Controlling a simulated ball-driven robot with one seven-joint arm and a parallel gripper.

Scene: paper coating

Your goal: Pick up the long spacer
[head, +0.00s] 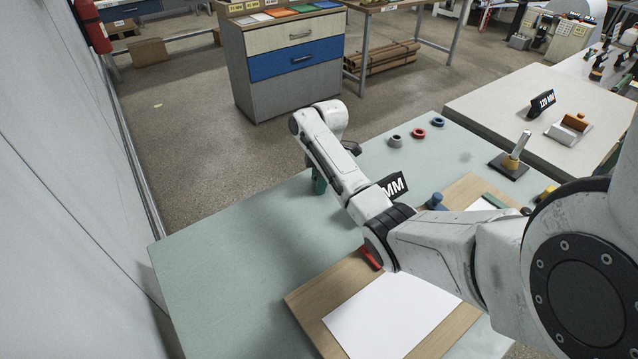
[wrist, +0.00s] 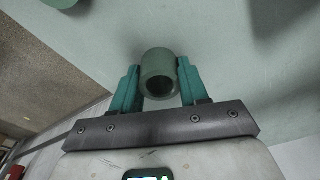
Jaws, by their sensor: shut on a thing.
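A grey-green hollow cylinder, the long spacer (wrist: 157,66), sits between the two teal fingers of my gripper (wrist: 158,82) in the wrist view. The fingers touch it on both sides, and its open end faces the camera. In the head view my gripper (head: 319,183) is near the table's far left edge, partly hidden by my arm. The spacer cannot be made out there. Whether it is clear of the table surface cannot be told.
The green table (head: 215,270) is bare at left. Small grey (head: 395,141), red (head: 418,134) and blue (head: 438,122) rings stand at its far side. A black MM sign (head: 394,186) and a wooden board (head: 312,297) with white paper (head: 385,318) lie near my arm.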

